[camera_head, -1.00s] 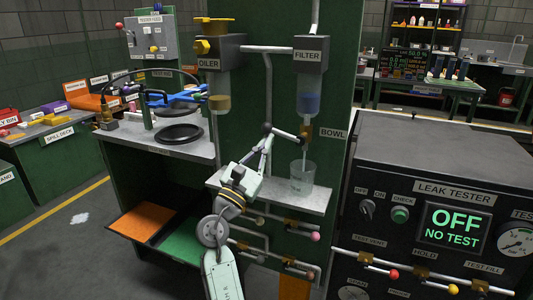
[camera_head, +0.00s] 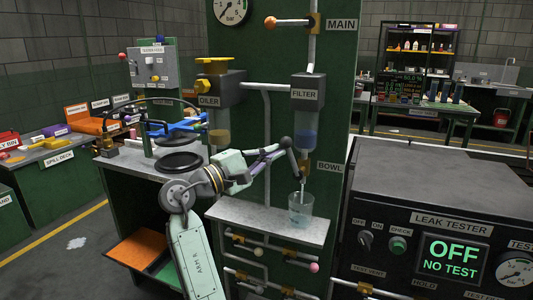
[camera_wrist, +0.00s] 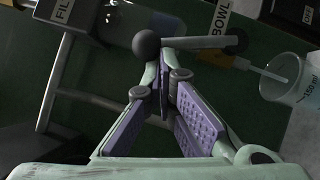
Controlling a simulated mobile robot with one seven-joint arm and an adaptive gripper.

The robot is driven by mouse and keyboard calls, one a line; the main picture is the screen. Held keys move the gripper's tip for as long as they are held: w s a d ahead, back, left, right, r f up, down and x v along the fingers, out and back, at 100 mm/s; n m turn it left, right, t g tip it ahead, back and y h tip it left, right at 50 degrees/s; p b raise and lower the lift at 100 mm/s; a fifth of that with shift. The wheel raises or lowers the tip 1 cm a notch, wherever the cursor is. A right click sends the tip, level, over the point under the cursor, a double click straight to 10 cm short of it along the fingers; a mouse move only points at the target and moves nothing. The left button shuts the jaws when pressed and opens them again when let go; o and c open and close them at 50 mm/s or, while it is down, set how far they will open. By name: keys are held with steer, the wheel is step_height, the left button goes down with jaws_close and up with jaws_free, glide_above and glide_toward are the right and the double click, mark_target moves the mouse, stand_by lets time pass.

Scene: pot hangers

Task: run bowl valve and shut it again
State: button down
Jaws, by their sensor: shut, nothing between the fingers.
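The bowl valve (camera_head: 307,168) is below the filter (camera_head: 307,92), beside the BOWL label (camera_head: 330,168). Its dark ball knob (camera_wrist: 146,43) and grey lever (camera_wrist: 200,43) lie just beyond my fingertips in the wrist view. In the head view the lever slants up-left from the valve. My gripper (camera_head: 283,147) is shut and empty, its tips close to the knob; I cannot tell whether they touch. A clear beaker (camera_head: 301,206) stands under the drain tube (camera_wrist: 266,76), with a little bluish liquid low in it. Blue liquid shows in the filter bowl (camera_head: 306,128).
The beaker stands on a grey shelf (camera_head: 265,226). Lower pipes with ball-ended valves (camera_head: 314,267) run beneath it. The oiler (camera_head: 216,90) hangs left, the MAIN valve (camera_head: 290,22) is above, and the leak tester (camera_head: 440,190) stands right.

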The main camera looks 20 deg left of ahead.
mark_target(282, 146)
steer(key=shift+d+r+m+g+y+p, duration=0.2)
steer(key=shift+d+r+m+g+p, duration=0.35)
steer(key=shift+m, duration=0.35)
steer(key=shift+d+r+m+g+y+p, duration=0.2)
steer(key=shift+d+r+m+g+p, duration=0.3)
steer(key=shift+m, duration=0.4)
steer(key=shift+d+f, duration=0.15)
steer(key=shift+d, duration=0.05)
